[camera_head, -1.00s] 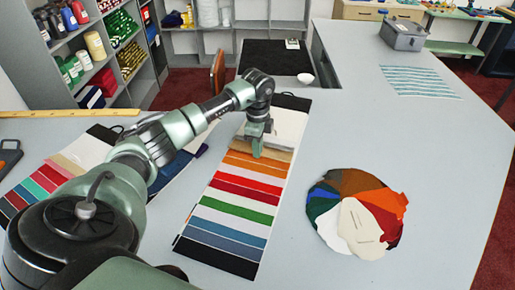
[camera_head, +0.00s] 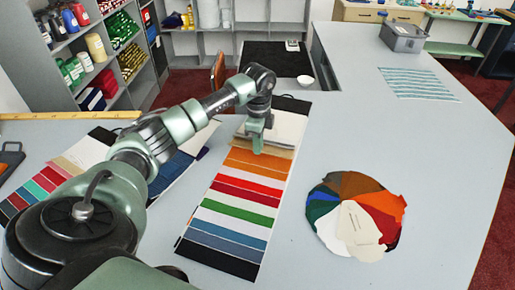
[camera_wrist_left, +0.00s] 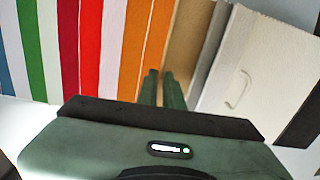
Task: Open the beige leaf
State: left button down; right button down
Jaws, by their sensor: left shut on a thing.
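A long swatch card (camera_head: 236,207) lies on the counter, with coloured strips from black and blue through green, red and orange. The beige leaf (camera_head: 282,149) is a narrow tan strip between the orange strips and the cream leaf (camera_head: 288,125). My left gripper (camera_head: 257,148) reaches down at the beige leaf and is shut on its edge. In the left wrist view the fingertips (camera_wrist_left: 162,76) are close together where orange meets the beige leaf (camera_wrist_left: 186,45); the exact grip is partly hidden. My right gripper is not in view.
A round fan of colour swatches (camera_head: 357,212) lies to the right. Another swatch card (camera_head: 88,152) lies partly under my left arm. A small white bowl (camera_head: 305,82), a grey box (camera_head: 403,37) and a striped cloth (camera_head: 418,83) are farther back. The right counter is mostly clear.

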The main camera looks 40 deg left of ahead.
pick_arm(q)
jog(key=w+a+r+p, duration=0.2)
jog(key=w+r+p, duration=0.2)
jog(key=r, duration=0.9)
jog(key=shift+w+r, duration=0.15)
jog(key=shift+w, duration=0.95)
jog(key=shift+a, duration=0.1)
jog(key=c, duration=1.7)
grip_release()
jog(key=shift+o, duration=0.8)
jog(key=shift+w, duration=0.15)
notch_tip(320, 180, up, 8)
jog(key=b, duration=0.2)
jog(key=shift+f+b, duration=0.2)
jog(key=shift+b, duration=0.2)
jog(key=shift+a, duration=0.1)
